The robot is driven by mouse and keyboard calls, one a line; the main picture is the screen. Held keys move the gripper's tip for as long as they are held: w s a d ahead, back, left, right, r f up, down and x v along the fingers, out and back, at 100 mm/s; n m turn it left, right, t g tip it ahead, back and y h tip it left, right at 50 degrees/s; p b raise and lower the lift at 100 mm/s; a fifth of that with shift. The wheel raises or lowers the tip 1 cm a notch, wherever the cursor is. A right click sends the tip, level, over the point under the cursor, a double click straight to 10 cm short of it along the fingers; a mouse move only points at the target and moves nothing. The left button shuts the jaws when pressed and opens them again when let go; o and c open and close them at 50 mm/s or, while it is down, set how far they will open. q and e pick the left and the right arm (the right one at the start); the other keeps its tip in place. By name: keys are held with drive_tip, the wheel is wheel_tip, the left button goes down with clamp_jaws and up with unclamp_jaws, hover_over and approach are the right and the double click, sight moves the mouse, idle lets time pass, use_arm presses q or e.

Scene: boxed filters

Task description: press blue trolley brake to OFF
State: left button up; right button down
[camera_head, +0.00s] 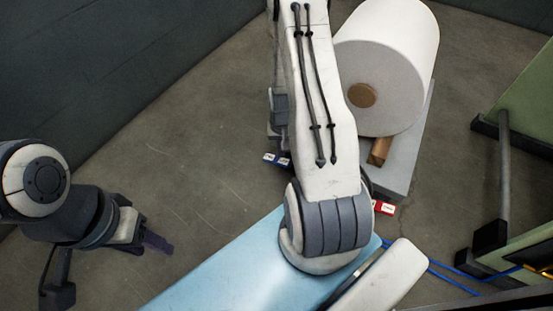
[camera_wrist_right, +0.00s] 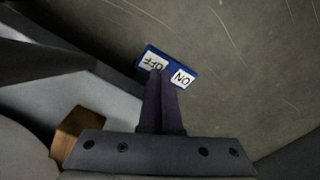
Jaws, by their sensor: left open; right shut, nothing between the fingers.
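The blue trolley brake (camera_head: 276,158) is a small blue pedal with white labels at the left side of the trolley (camera_head: 402,165). In the right wrist view the blue brake (camera_wrist_right: 168,66) shows OFF on its left half and ON on its right half. In the head view my right arm hides the fingertips. My left gripper (camera_head: 157,241) is open and empty, far left over bare floor.
A big white roll (camera_head: 388,60) lies on the trolley beside a wooden block (camera_head: 379,151). A green frame (camera_head: 530,100) stands at right, with blue cables (camera_head: 440,272) on the floor. Floor at left is clear.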

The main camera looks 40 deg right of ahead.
sight(281, 160)
drive_tip(key=shift+f+b, duration=0.75)
drive_tip(key=shift+f, duration=0.6)
idle(0.4)
drive_tip(key=shift+r, duration=0.1)
wheel_tip(281, 160, up, 7)
drive_tip(key=p, duration=0.7)
idle(0.5)
